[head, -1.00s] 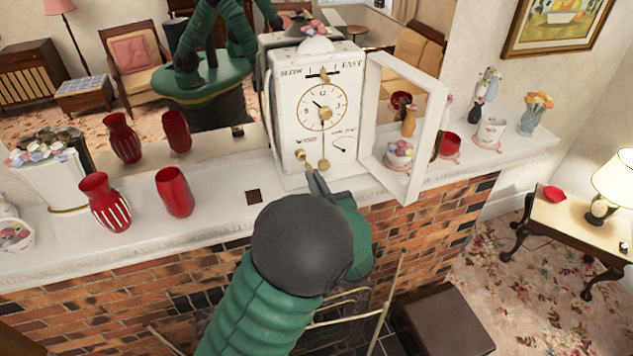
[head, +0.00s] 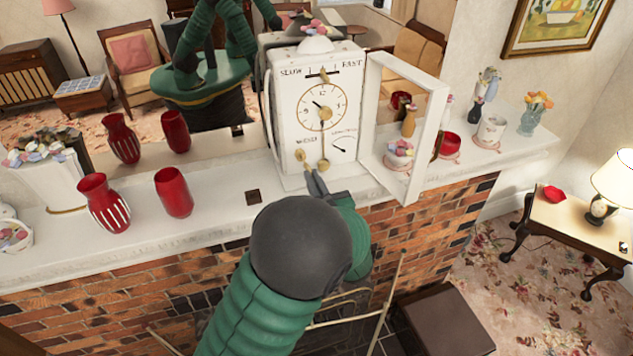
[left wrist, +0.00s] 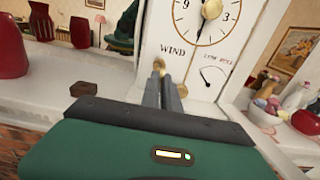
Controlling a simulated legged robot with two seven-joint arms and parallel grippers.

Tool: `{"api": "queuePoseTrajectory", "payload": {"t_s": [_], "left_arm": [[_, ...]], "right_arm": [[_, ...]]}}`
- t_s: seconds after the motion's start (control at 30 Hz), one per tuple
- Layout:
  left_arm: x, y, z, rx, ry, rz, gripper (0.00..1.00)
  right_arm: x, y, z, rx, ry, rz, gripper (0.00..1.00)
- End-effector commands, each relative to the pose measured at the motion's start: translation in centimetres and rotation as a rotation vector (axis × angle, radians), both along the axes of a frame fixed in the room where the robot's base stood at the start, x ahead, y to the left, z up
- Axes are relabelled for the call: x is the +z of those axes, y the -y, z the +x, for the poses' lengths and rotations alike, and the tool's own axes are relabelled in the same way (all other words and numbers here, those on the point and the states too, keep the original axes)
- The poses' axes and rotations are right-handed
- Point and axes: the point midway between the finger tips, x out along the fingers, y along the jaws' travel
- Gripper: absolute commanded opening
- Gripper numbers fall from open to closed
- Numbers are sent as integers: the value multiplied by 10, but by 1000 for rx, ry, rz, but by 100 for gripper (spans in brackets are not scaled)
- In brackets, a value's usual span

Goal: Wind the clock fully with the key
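The white clock (head: 288,120) stands on the mantel with its glass door (head: 393,130) swung open to the right. It also shows in the left wrist view (left wrist: 150,35). A small brass key (head: 301,156) is at the lower left of the clock face, under the word WIND; it also shows in the left wrist view (left wrist: 158,64). My left gripper (head: 311,174) is in front of it, its two fingers close together (left wrist: 165,84) with the key at their tips. The key's far end and the winding hole are hidden. My right gripper is not in view.
Red vases (head: 104,203) and (head: 174,192) stand left of the clock on the white mantel (head: 225,212). A small dark block (head: 253,197) lies nearer. Right of the door are a cup (head: 491,130) and a flower vase (head: 532,113). A mirror behind reflects the room.

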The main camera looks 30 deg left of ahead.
Motion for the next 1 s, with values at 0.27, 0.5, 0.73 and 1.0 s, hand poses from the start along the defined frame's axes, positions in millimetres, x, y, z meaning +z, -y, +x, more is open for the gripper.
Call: {"api": "queuePoseTrajectory", "payload": {"t_s": [0.27,0.5,0.73,1.0], "left_arm": [[0,-3,2,1,1,-1,0],[0,-6,5,1,0,-1,0],[0,-9,8,1,1,-1,0],[0,-13,11,0,1,0,0]], "right_arm": [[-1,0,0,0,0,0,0],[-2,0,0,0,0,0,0],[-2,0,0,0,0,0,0],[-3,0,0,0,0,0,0]]}}
